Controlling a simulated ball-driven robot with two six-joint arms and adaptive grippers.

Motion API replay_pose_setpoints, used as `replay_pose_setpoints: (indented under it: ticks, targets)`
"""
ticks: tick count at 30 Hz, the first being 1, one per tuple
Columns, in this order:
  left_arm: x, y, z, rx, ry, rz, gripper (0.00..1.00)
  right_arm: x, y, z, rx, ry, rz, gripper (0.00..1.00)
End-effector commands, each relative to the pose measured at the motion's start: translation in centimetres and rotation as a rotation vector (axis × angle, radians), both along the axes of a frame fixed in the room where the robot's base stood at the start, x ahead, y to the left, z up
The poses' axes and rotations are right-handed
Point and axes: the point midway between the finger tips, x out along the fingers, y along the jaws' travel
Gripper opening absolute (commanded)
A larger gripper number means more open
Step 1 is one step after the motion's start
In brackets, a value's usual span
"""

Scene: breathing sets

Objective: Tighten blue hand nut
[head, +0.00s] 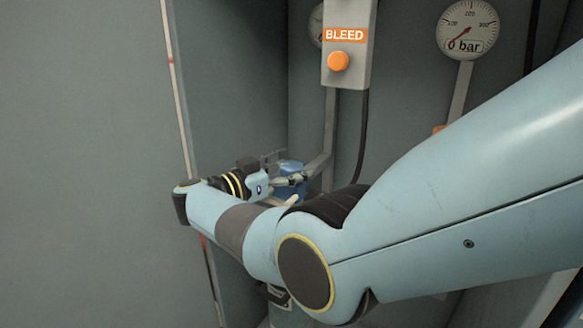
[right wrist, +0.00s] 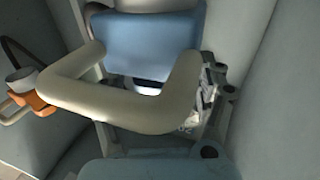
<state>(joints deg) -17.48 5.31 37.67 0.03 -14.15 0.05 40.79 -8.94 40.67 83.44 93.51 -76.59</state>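A small blue part (head: 290,167), which looks like the blue hand nut, shows low at the back of the cabinet in the head view. My right gripper (head: 288,181) reaches in from the right, right beside it; its fingers are small and partly overlap it, so their opening and any contact are unclear. In the right wrist view a blue block-like part (right wrist: 145,42) fills the top centre, behind a thick bent beige bar (right wrist: 130,108). I cannot tell if that block is the nut. No clear fingertips show there. My left gripper is not in view.
A grey box with an orange BLEED button (head: 339,61) hangs above the gripper. A pressure gauge (head: 467,27) is at upper right. A dark cable (head: 362,135) runs down the back wall. An orange-and-grey fitting (right wrist: 35,102) is left in the wrist view. Cabinet walls stand close around.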

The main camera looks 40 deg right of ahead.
Motion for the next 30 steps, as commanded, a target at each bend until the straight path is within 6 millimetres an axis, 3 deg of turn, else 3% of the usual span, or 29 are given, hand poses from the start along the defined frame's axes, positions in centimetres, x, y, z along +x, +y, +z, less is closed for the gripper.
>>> replay_pose_setpoints:
  ticks: [11,14,23,30]
  targets:
    - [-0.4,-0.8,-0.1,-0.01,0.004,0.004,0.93,0.0,1.0,0.0,0.0,0.0,0.001,0.73]
    - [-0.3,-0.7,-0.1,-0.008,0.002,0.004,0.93,-0.1,2.7,0.1,0.002,-0.001,0.003,0.73]
    - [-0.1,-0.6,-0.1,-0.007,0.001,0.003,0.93,-0.4,10.2,0.2,0.0,0.002,0.005,0.73]
    - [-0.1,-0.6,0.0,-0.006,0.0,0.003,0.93,-0.5,11.6,0.0,0.001,0.001,0.001,0.73]
